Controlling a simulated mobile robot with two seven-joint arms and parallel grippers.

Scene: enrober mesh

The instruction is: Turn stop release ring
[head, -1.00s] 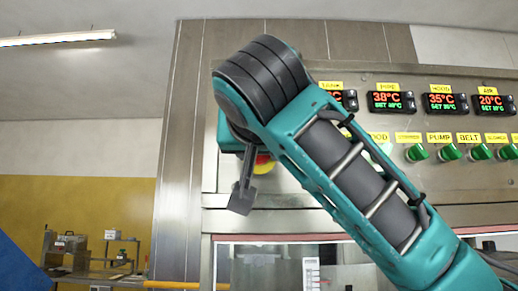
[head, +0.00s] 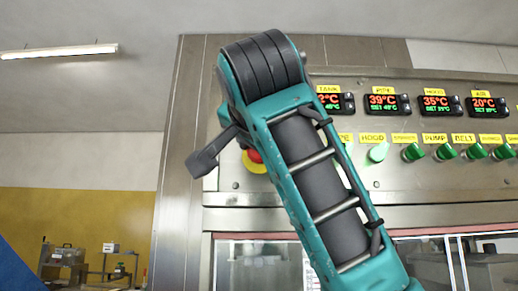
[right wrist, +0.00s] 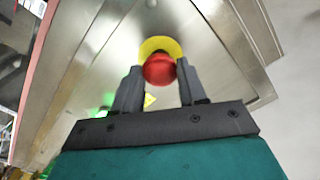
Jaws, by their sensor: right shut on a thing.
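The red stop button (head: 254,156) with its yellow round surround (head: 254,167) is on the steel panel, partly hidden behind my right arm in the head view. In the right wrist view the red button (right wrist: 159,69) sits between the two fingertips of my right gripper (right wrist: 159,72), with the yellow surround (right wrist: 158,45) behind it. My right gripper is shut on the red button. In the head view a grey part of the gripper shows left of the button; the grip itself is hidden. My left gripper is not in view.
The steel control panel (head: 310,189) carries several lit temperature displays (head: 387,103) and a row of green knobs (head: 446,152) to the right of my arm. Below is a glazed opening (head: 260,265). A bench with equipment (head: 68,262) stands far back left.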

